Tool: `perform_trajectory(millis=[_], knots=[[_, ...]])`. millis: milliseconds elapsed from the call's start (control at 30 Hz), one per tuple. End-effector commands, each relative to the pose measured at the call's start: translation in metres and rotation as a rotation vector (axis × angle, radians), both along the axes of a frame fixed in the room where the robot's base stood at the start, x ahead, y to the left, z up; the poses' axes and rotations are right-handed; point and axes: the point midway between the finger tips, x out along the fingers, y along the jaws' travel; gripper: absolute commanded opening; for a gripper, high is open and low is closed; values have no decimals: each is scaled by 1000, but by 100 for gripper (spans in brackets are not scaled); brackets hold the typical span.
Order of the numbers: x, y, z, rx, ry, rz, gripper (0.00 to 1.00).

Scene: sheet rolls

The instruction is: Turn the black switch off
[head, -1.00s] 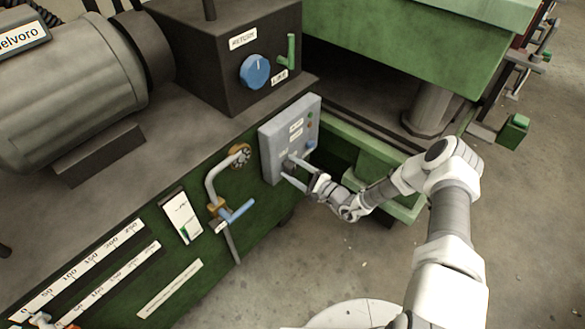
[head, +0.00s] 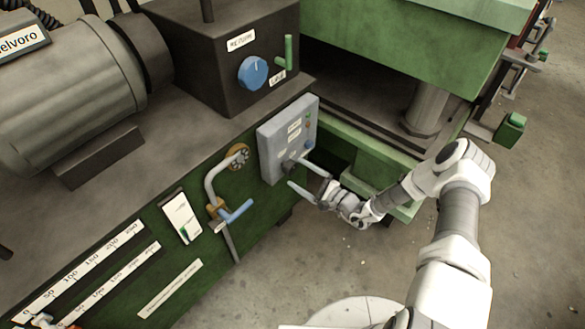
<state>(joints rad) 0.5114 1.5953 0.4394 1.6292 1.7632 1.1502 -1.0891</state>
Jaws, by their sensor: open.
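A grey control box (head: 274,150) is mounted on the green machine side, with labels and small coloured buttons on its face. A small black switch (head: 288,165) shows low on that face; its position is too small to tell. My gripper (head: 299,173) is open in front of the lower part of the box. Its two fingers are apart, one passing above right of the switch and one below it. I see nothing between the fingertips, and I cannot tell whether a finger touches the switch or the box.
A blue knob (head: 253,73) and a green lever (head: 288,52) are on the dark box above. A pipe with a blue-handled valve (head: 236,212) stands left of the control box. A green machine block (head: 410,40) is at upper right. Open floor (head: 350,265) lies below.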

Motion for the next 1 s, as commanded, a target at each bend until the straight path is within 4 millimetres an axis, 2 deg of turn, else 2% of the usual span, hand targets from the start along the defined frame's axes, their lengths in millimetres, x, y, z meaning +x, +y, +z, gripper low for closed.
perform_trajectory(millis=[33, 300, 500, 700, 1000], knots=[[-7, -11, 2, 0, 3, -4, 92], [-49, -64, 2, -1, 2, -5, 92], [-72, -92, 1, 0, 0, -2, 92], [-82, -105, 0, 0, 0, -1, 92], [-83, -106, 0, -1, 0, 1, 92]])
